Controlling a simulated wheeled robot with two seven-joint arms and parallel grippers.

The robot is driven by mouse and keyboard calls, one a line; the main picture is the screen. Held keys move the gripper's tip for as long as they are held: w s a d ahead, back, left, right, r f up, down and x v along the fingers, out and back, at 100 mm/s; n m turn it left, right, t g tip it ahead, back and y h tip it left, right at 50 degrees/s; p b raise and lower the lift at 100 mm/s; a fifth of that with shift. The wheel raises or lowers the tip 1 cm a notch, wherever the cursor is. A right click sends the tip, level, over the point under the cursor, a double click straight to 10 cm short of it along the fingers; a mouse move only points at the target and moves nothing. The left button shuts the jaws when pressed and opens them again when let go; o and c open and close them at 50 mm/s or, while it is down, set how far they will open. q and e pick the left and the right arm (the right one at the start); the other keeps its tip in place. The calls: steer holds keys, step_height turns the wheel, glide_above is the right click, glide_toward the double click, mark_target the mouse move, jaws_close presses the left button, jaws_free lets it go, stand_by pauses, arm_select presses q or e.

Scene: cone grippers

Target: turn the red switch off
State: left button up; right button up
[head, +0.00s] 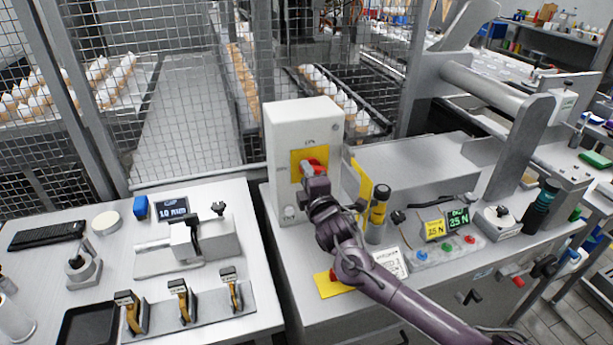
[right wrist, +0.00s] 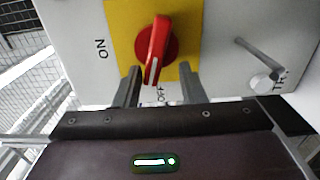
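The red switch (head: 314,164) is a rotary handle on a yellow plate (head: 297,156) on the front of a grey-white box (head: 282,128). In the right wrist view the red handle (right wrist: 157,45) has a white line and its tip points down and slightly left, close to the OFF label (right wrist: 160,95). The ON label (right wrist: 102,48) is left of the plate. My right gripper (right wrist: 158,84) is open, its fingers apart on either side just below the handle's tip, with no clear contact. In the head view my right gripper (head: 314,180) hides part of the handle. My left gripper is not in view.
A yellow panel (head: 361,190) and a yellow-black cylinder (head: 379,207) stand close right of my arm. Wire mesh fencing (head: 180,90) is behind. The left table (head: 75,255) holds a clamp fixture and small tools.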

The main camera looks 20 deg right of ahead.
steer(key=s+b, duration=0.1)
steer(key=s, duration=0.6)
steer(key=shift+s+d, duration=0.2)
steer(key=shift+d, duration=0.05)
steer(key=shift+o, duration=0.2)
